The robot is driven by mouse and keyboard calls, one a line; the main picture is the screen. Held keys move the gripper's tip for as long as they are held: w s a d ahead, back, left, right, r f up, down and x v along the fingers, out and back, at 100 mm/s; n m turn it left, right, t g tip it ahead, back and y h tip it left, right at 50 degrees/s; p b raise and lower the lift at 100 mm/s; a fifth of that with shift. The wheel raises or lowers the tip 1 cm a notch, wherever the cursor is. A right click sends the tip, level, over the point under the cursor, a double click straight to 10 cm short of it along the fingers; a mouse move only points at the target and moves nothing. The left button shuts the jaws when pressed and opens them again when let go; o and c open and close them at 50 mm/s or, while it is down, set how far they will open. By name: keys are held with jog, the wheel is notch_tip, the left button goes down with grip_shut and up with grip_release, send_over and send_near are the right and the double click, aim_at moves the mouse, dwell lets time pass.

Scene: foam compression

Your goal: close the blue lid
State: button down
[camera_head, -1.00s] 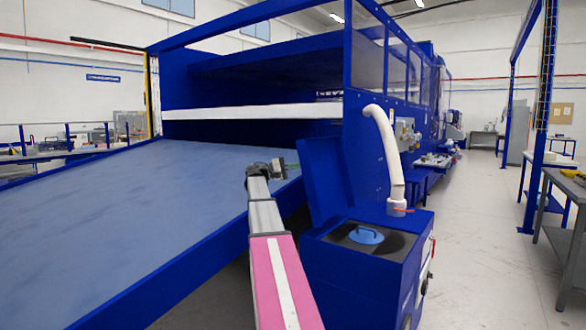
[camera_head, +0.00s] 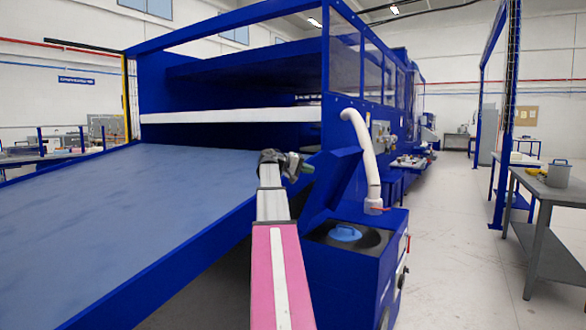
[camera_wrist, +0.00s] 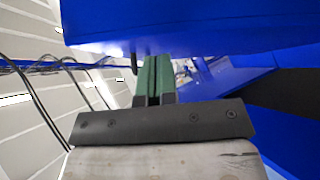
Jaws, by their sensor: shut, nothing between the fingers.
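The blue lid (camera_head: 331,184) is partly open in the head view. It tilts over the blue box (camera_head: 350,275), hinged on the box's left side, with its free edge up and to the right. My gripper (camera_head: 304,165) is behind the lid's upper left side, close to it; whether it touches, I cannot tell. In the wrist view the green fingers of my gripper (camera_wrist: 153,76) are shut together with nothing between them. A large blue panel (camera_wrist: 200,22), seemingly the lid, fills the top of that view and lies just beyond the fingertips.
A round light-blue cover (camera_head: 345,232) sits in the dark opening on the box top. A white hose (camera_head: 366,150) rises behind it from the box. The blue-grey machine bed (camera_head: 130,200) lies left of my arm. A grey table (camera_head: 540,205) stands right, across clear floor.

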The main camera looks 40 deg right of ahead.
jog(key=s+d+f+m+t+y, duration=0.2)
jog(key=s+d+f+m+t, duration=0.1)
jog(key=s+f, duration=0.55)
jog(key=s+d+f+m+t+y, duration=0.2)
jog(key=s+d+f+t+y, duration=0.15)
jog(key=s+f, duration=0.45)
jog(key=s+d+f+m+t, duration=0.1)
jog(key=s+f+t, duration=0.1)
jog(key=f, duration=0.6)
jog(key=shift+s+d+f+m, duration=0.2)
jog(key=shift+s+f+m, duration=0.1)
jog(key=shift+s, duration=0.25)
jog(key=shift+f+t+y, duration=0.15)
jog(key=shift+t+y, duration=0.1)
jog(key=shift+y, duration=0.1)
jog(key=w+d+r+v, duration=0.1)
jog(key=d+r+v, duration=0.1)
jog(key=v, duration=1.1)
jog(key=shift+r, duration=0.15)
jog(key=shift+a, duration=0.15)
